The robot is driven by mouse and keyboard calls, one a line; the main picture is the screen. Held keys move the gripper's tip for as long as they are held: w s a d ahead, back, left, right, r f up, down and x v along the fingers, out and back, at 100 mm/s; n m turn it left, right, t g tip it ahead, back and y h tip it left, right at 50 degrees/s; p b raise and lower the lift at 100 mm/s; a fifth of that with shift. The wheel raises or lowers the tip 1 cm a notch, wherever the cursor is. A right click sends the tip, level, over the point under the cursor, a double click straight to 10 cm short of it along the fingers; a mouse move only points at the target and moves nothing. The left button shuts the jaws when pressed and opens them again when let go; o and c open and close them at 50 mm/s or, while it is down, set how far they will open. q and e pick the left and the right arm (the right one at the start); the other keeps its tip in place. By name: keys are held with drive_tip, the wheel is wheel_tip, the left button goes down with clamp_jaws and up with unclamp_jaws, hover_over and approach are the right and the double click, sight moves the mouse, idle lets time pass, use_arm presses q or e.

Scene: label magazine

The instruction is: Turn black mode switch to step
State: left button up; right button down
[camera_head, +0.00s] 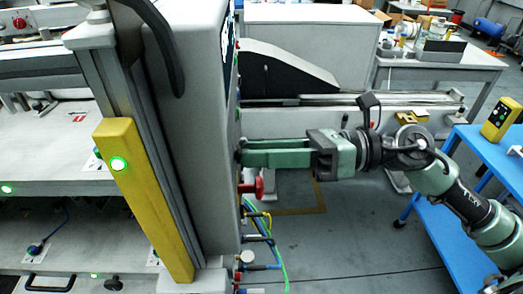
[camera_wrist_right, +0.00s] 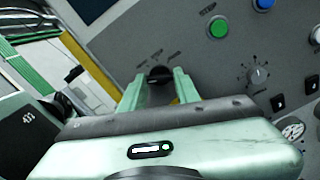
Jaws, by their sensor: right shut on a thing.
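The black mode switch (camera_wrist_right: 158,75) shows in the right wrist view on a grey control panel (camera_wrist_right: 230,65), with small labels around its upper side too small to read. My right gripper (camera_wrist_right: 160,86) has its two green fingers on either side of the switch and is shut on it. In the head view my right gripper (camera_head: 243,152) reaches from the right to the panel side of the grey machine housing (camera_head: 190,130). The switch is hidden there by the housing edge and the fingers. My left gripper is in neither view.
Beside the switch are a green button (camera_wrist_right: 218,27), a blue button (camera_wrist_right: 263,4) and a grey dial (camera_wrist_right: 258,75). A red knob (camera_head: 258,187) sticks out just below the gripper, with cables and hoses (camera_head: 262,238) lower down. A blue table (camera_head: 455,225) stands at right.

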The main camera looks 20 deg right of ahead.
drive_tip(key=shift+m, duration=0.3)
drive_tip(key=m, duration=0.3)
drive_tip(key=shift+m+p, duration=0.3)
drive_tip(key=shift+m, duration=0.1)
drive_tip(key=m+p, duration=0.1)
drive_tip(key=m, duration=0.3)
drive_tip(key=shift+r+m+p, duration=0.1)
drive_tip(key=shift+m+p, duration=0.2)
drive_tip(key=m+p, duration=0.2)
drive_tip(key=m, duration=0.2)
drive_tip(key=shift+m+p, duration=1.55)
drive_tip(key=shift+m, duration=0.65)
drive_tip(key=c, duration=1)
unclamp_jaws()
drive_tip(key=shift+c, duration=0.2)
